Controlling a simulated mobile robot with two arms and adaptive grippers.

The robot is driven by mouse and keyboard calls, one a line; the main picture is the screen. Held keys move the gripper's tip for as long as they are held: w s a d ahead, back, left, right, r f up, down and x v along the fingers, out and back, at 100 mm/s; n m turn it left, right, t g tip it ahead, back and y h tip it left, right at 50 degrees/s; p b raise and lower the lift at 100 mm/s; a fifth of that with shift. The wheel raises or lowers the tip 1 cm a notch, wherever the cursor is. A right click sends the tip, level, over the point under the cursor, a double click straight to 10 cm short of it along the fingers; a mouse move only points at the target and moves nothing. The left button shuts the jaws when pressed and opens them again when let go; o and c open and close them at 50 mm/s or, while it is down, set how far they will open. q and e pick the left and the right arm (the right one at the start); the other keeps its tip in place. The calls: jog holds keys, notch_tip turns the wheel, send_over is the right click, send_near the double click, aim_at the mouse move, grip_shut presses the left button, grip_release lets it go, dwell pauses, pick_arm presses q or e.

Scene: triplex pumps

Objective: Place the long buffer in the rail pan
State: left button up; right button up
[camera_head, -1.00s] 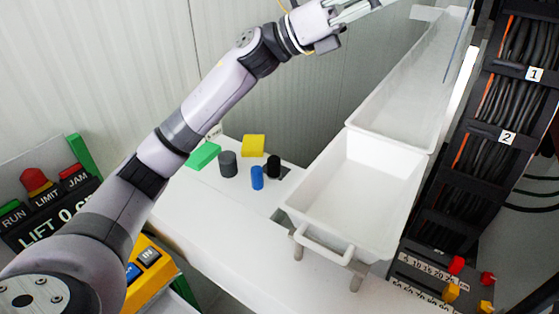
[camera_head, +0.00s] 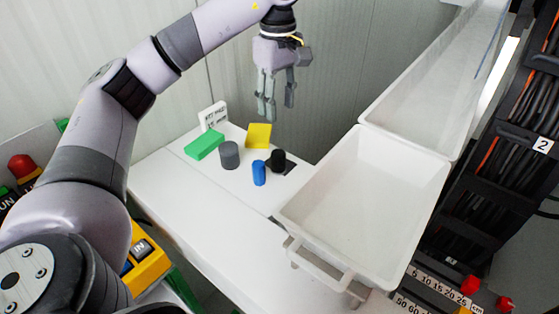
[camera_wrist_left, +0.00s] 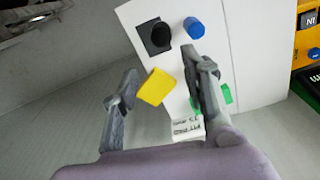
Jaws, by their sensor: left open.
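The white kit board holds a blue cylinder (camera_head: 259,173), a black cylinder (camera_head: 278,160) on a dark square, a grey cylinder (camera_head: 229,155), a yellow block (camera_head: 258,136) and a green block (camera_head: 204,145). I cannot tell which piece is the long buffer. My left gripper (camera_head: 279,108) is open and empty, pointing down above the yellow block's far side. In the left wrist view the yellow block (camera_wrist_left: 156,87) shows between its fingers. A white pan (camera_head: 365,190) stands right of the board; I cannot tell whether it is the rail pan. My right gripper is out of view.
A long white trough (camera_head: 435,80) runs back from the pan. A cable rack (camera_head: 490,150) stands along the right. A small white sign (camera_head: 213,115) stands behind the green block. A grey wall is behind; the front of the white table (camera_head: 200,220) is clear.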

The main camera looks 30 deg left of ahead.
pick_arm(q)
notch_tip(320, 180, down, 10)
jog(key=shift+r+p, duration=0.1)
jog(key=shift+p, duration=0.7)
notch_tip(320, 180, down, 5)
jog(key=p, duration=0.2)
jog(key=shift+s+p, duration=0.15)
jog(key=shift+p, duration=0.15)
jog(key=shift+f, duration=0.35)
grip_shut()
jog(key=shift+r, duration=0.1)
notch_tip(320, 180, up, 11)
jog(key=b, duration=0.3)
jog(key=shift+f, duration=0.2)
notch_tip(320, 180, up, 9)
jog(key=p, duration=0.1)
send_over(278, 152)
jog(key=shift+r, duration=0.15)
